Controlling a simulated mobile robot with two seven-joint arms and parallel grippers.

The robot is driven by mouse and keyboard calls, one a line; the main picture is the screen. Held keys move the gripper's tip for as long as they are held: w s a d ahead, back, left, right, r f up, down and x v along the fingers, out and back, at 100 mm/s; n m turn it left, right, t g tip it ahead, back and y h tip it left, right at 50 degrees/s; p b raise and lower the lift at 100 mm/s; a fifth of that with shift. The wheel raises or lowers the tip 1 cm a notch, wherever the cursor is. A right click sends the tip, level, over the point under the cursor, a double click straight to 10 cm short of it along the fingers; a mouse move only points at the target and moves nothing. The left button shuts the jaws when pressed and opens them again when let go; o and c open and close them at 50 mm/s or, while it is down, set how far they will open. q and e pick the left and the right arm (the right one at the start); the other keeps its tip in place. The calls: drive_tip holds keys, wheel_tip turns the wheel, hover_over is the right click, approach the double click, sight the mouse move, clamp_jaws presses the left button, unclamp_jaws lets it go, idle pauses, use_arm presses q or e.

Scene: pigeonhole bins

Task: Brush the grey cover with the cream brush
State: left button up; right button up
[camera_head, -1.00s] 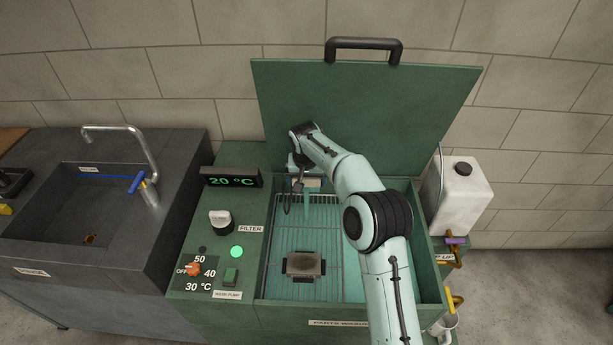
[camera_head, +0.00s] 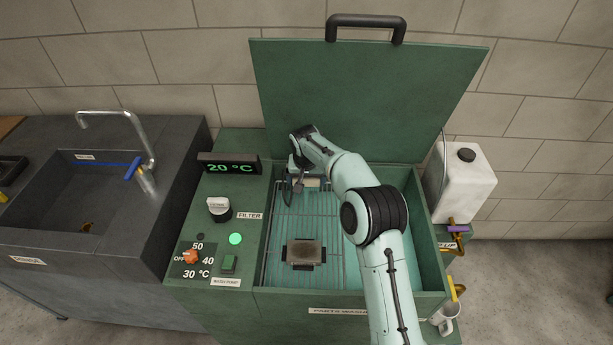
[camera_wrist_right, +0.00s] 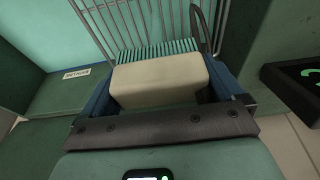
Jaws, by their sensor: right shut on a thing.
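The grey cover (camera_head: 304,253), a small brownish-grey block with dark tabs at its edges, lies on the wire rack in the front part of the green parts washer's basin. My right gripper (camera_head: 304,185) is at the back of the basin, behind the cover and apart from it. It is shut on the cream brush (camera_head: 312,183). In the right wrist view the brush's cream block (camera_wrist_right: 158,80) sits between the blue fingers, with teal bristles along its far edge. My left gripper is not in view.
The washer's green lid (camera_head: 365,95) stands open behind my arm. The wire rack (camera_head: 308,218) is clear between brush and cover. A control panel (camera_head: 215,230) is left of the basin, a dark sink (camera_head: 75,200) further left, a white canister (camera_head: 462,185) right.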

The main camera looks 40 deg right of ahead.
sight(307, 185)
drive_tip(key=shift+f+b, duration=0.6)
drive_tip(key=shift+f, duration=0.85)
drive_tip(key=o, duration=0.6)
drive_tip(key=shift+c, duration=0.2)
drive_tip(key=shift+f, duration=0.1)
drive_tip(key=shift+f+b, duration=1.45)
drive_tip(key=shift+f, duration=1.55)
